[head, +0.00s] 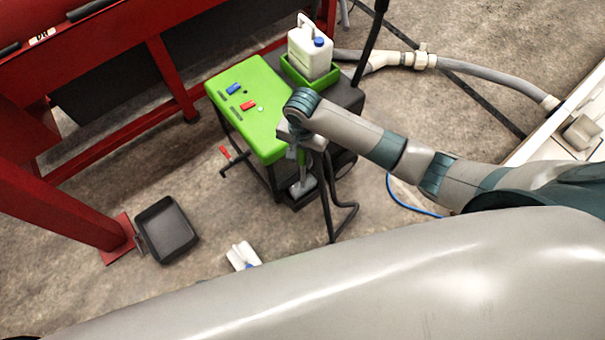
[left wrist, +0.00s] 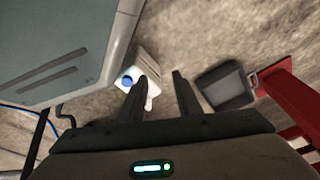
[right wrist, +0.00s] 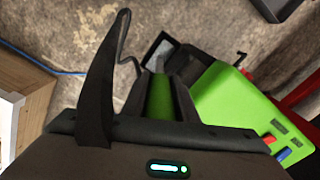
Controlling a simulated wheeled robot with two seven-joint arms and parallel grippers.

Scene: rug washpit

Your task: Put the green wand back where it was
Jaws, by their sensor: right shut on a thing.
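The green wand (right wrist: 160,98) shows in the right wrist view as a short green cylinder between the jaws, close against the right-hand finger. My right gripper (head: 297,140) is shut on it, beside the front edge of the green-topped cart (head: 236,95). In the head view the jaws hide most of the wand. Below them a grey piece (head: 303,183) stands at a dark holder (head: 300,198) low on the cart; whether it is seated I cannot tell. My left gripper (left wrist: 158,95) is open and empty above the floor; the head view does not show it.
A white jug (head: 310,52) stands in a green tray on the cart's back. A white item (head: 242,256) and a dark pan (head: 167,230) lie on the floor. A black hose (head: 328,205) loops beside the cart. Red frame posts (head: 70,205) stand left.

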